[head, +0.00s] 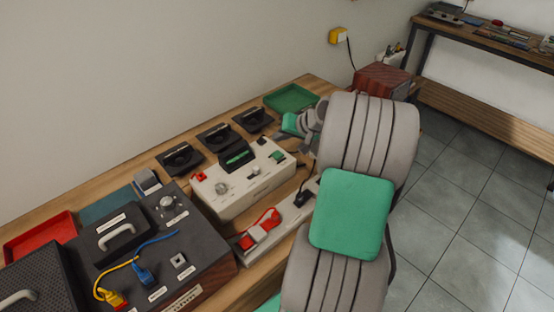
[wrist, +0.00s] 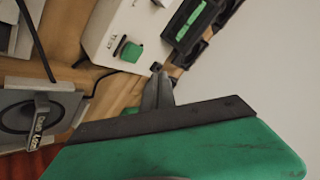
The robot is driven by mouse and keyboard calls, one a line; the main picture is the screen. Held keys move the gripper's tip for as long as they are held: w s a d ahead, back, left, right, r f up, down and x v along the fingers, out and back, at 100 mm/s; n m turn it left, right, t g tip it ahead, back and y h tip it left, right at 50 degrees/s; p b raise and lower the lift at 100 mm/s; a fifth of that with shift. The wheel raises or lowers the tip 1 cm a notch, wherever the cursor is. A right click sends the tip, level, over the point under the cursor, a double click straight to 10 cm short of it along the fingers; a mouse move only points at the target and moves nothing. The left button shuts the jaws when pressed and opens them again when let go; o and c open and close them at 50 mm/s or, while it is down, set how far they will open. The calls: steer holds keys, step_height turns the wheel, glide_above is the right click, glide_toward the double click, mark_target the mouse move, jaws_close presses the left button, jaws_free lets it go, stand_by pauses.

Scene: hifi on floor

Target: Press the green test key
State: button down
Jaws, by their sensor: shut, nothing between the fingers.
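The green test key (head: 277,155) is a small green block on the right end of the cream instrument box (head: 240,189). In the wrist view the green key (wrist: 130,51) stands up from the pale panel, beside a small printed label. My gripper (wrist: 157,72) is shut and empty, its fingertips to the lower right of the key in that view, with a visible gap between them. In the head view my gripper (head: 300,128) is beside the box's far right end, partly hidden by my arm, and the fingertips are hard to make out.
The box also carries a red button (head: 198,177), a round dial (head: 222,188) and a dark panel with a green display (head: 238,158). Black units (head: 180,158) stand behind it. A power strip with a red switch (head: 262,226) lies in front. A green tray (head: 291,98) is farther back.

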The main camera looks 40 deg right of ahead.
mark_target(279, 155)
step_height(279, 155, down, 4)
steer(key=shift+f+b, duration=0.1)
steer(key=shift+b, duration=0.85)
stand_by(1.2)
steer(key=shift+f, duration=0.3)
steer(key=shift+f+b, duration=0.6)
stand_by(0.7)
steer(key=shift+r+p, duration=0.75)
steer(key=shift+r, duration=0.25)
step_height(279, 155, up, 5)
steer(key=p, duration=0.3)
steer(key=shift+p, duration=0.35)
